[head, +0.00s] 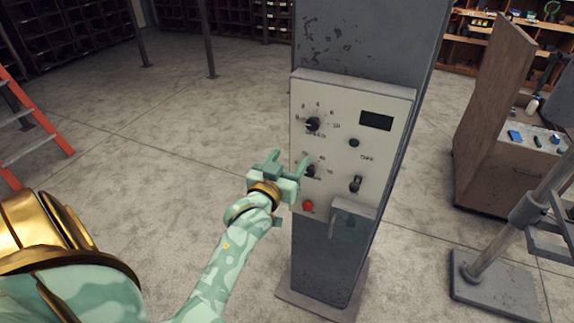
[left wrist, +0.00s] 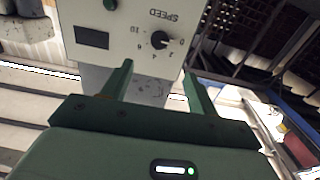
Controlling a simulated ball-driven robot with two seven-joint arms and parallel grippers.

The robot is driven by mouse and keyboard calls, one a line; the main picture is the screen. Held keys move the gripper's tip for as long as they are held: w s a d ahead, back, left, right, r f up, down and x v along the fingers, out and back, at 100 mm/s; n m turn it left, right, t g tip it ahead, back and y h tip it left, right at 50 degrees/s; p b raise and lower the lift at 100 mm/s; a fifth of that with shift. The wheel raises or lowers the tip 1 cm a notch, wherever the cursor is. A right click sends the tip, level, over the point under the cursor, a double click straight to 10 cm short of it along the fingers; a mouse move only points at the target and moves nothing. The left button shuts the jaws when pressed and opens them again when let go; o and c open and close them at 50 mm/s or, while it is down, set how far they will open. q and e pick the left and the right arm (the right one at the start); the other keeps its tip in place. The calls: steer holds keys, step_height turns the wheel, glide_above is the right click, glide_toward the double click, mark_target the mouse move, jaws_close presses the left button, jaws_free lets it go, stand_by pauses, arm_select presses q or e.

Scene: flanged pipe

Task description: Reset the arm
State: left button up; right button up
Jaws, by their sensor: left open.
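My left gripper (head: 289,161) is open and empty in front of the pale control panel (head: 334,188) on a grey column. In the head view it overlaps the panel's left edge beside the lower knob (head: 311,171); I cannot tell whether it touches. The left wrist view shows the two green fingers (left wrist: 158,74) apart, with the panel (left wrist: 135,14) upside down beyond them. The SPEED dial (left wrist: 160,40) shows there between and beyond the fingertips. My right gripper is in neither view.
The panel also bears an upper knob (head: 313,124), a dark display (head: 376,121), a toggle switch (head: 355,184) and a red button (head: 308,206). A grey post stand (head: 490,270) and wooden cabinet (head: 500,150) stand right. An orange ladder (head: 38,150) stands left. Floor between is clear.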

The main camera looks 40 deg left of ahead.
arm_select(q)
steer(key=shift+s, duration=0.3)
stand_by(0.4)
steer(key=s+d+f+m+g+h+b, duration=0.1)
steer(key=s+d+f+g+b, duration=0.2)
steer(key=f, duration=1.2)
steer(key=s+d+f+m+g+h+b, duration=0.1)
steer(key=s+d+f+g+h+b, duration=0.15)
steer(key=f, duration=1.15)
steer(key=s+d+f+m+g+b, duration=0.1)
steer(key=s+d+f+g+b, duration=0.2)
steer(key=f, duration=1.2)
steer(key=s+f+m+g+b, duration=0.3)
steer(key=s+f+g+b, duration=0.5)
steer(key=s+f+b, duration=1)
steer(key=s+f+h, duration=0.1)
steer(key=s+f, duration=1.6)
steer(key=s, duration=0.1)
steer(key=shift+d+m, duration=0.3)
steer(key=shift+d, duration=0.1)
